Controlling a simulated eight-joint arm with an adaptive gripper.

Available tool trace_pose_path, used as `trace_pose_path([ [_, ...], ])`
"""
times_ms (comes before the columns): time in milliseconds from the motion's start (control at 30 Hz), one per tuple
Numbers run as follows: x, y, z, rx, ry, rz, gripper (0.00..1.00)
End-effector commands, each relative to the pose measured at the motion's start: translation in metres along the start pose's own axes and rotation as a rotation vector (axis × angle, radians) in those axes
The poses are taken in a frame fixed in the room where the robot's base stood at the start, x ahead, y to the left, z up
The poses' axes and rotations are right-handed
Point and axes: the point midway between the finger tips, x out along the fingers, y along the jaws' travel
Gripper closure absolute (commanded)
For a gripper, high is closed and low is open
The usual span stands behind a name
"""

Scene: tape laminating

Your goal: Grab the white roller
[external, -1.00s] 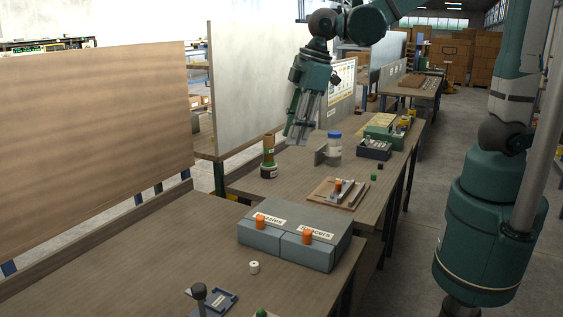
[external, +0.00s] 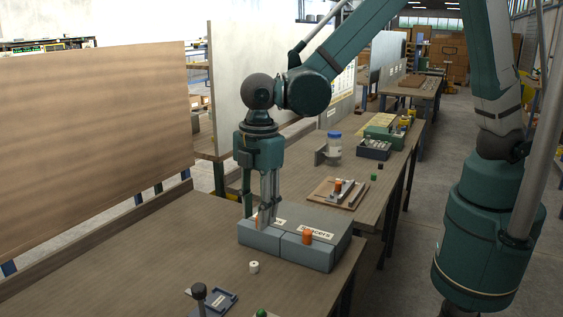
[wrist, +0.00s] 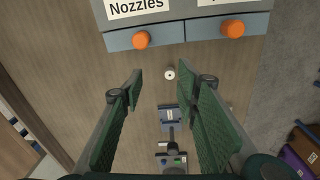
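The white roller (external: 254,267) is a small white cylinder standing on the near wooden table (external: 150,245), in front of the grey drawer box. In the wrist view the roller (wrist: 169,74) shows its round top with a dark centre hole, and it appears between and beyond my fingertips. My gripper (external: 267,218) points down in front of the left part of the drawer box in the external view, apparently above table height. In the wrist view my gripper (wrist: 171,86) is open, its two green fingers spread with nothing between them.
The grey drawer box (external: 320,257) has orange knobs and labels; one reads "Nozzles" in the wrist view. A small blue fixture (external: 220,300) with a dark knob stands at the table's front. Bare tabletop lies left of the roller.

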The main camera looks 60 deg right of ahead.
Motion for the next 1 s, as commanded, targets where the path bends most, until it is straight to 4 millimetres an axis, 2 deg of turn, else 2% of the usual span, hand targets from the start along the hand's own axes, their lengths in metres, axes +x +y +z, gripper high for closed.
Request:
trace_pose_path([
  [100, 0.021, -0.009, -0.019, -0.052, -0.014, -0.014, 0.68],
  [300, 0.040, -0.019, -0.035, -0.103, -0.029, -0.029, 0.68],
  [767, 0.044, -0.021, -0.037, -0.113, -0.032, -0.032, 0.68],
  [1000, 0.058, -0.021, -0.037, -0.113, -0.032, -0.032, 0.68],
])
